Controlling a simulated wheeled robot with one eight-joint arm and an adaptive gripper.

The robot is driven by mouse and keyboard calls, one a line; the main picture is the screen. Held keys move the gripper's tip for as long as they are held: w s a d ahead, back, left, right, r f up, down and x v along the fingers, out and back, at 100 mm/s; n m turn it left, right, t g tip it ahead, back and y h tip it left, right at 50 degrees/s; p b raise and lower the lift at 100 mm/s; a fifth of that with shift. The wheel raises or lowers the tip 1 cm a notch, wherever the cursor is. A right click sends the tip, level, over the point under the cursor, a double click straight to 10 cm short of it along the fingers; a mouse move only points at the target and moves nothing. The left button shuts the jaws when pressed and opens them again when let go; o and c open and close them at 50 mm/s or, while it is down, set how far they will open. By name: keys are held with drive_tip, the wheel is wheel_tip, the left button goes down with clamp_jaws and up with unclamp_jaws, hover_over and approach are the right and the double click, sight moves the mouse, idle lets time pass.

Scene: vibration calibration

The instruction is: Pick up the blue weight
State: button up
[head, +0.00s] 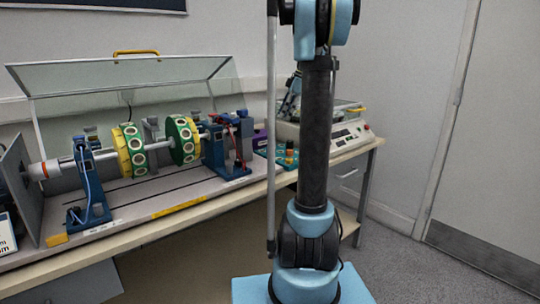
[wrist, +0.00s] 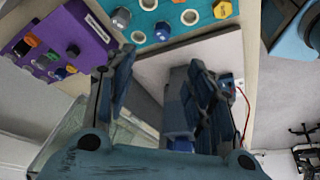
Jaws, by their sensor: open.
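I cannot tell for certain which is the blue weight. My gripper (wrist: 160,62) is open, with nothing seen between its fingers. Its fingertips point toward the tray and appear apart from both blue pieces. In the head view the teal tray (head: 268,154) shows beside my arm, which hides much of that area.
A purple tray (wrist: 62,30) with several coloured pieces lies left of the teal tray. A gold piece (wrist: 222,9) stands on the teal tray. The rotor rig (head: 150,150) with its raised clear cover (head: 130,75) fills the left bench. A control box (head: 345,135) stands behind my arm.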

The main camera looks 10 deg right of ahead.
sight(270, 153)
drive_tip(key=x, duration=1.6)
drive_tip(key=shift+s+f, duration=0.1)
drive_tip(key=shift+f, duration=0.3)
drive_tip(key=shift+c, duration=0.5)
drive_tip(key=c, duration=0.9)
